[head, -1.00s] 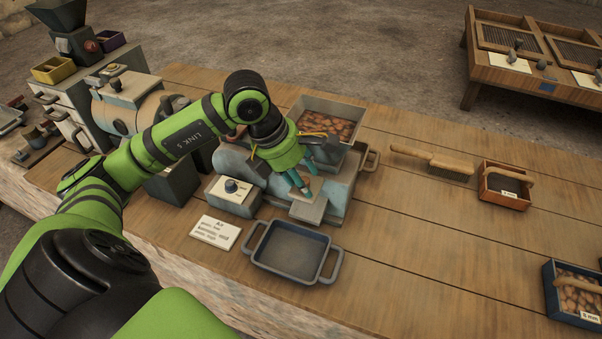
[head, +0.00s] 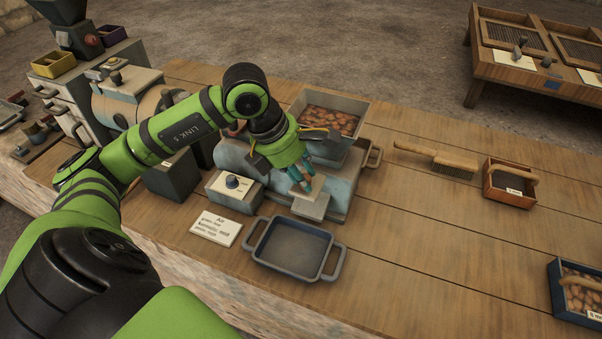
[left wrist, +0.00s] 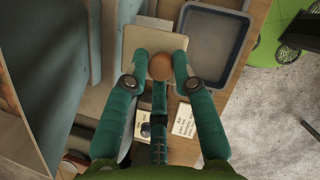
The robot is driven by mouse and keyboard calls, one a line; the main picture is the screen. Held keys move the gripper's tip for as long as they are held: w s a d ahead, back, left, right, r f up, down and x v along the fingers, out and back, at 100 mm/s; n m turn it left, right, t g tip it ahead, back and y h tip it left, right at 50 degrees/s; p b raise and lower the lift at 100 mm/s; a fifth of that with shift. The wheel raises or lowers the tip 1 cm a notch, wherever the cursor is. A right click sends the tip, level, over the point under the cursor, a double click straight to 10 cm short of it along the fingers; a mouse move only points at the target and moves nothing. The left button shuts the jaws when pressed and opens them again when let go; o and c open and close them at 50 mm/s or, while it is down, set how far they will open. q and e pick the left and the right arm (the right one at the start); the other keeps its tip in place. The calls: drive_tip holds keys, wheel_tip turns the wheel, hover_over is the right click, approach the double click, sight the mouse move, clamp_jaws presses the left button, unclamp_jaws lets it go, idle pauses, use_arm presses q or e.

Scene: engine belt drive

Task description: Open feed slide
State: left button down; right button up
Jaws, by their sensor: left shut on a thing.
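My left gripper (head: 303,184) reaches over the front of the grey-blue machine (head: 256,168), below its hopper (head: 346,113) of brown nuts. Its teal fingers are shut on a round brown knob (left wrist: 161,67), which shows best in the left wrist view. The knob sits on a flat beige plate (left wrist: 136,44), apparently the feed slide; part of the plate (head: 318,186) shows beside the fingers in the head view. A pale grey ledge or chute (head: 311,206) sticks out just below. How far the slide is drawn out I cannot tell. My right gripper is not in view.
A blue-grey tray (head: 256,240) with two handles stands in front of the ledge. A dial box (head: 232,184) and a label card (head: 216,228) are to the left. A brush (head: 437,157) and small bins lie right; the table between is clear.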

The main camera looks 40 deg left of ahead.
use_arm(q)
drive_tip(key=c, duration=1.1)
unclamp_jaws()
drive_tip(key=shift+d, duration=0.25)
drive_tip(key=shift+a+r, duration=0.15)
drive_tip(key=shift+r, duration=0.05)
drive_tip(key=v, duration=1.1)
drive_tip(key=shift+s+r, duration=0.15)
drive_tip(key=shift+r, duration=0.2)
drive_tip(key=shift+f, duration=0.1)
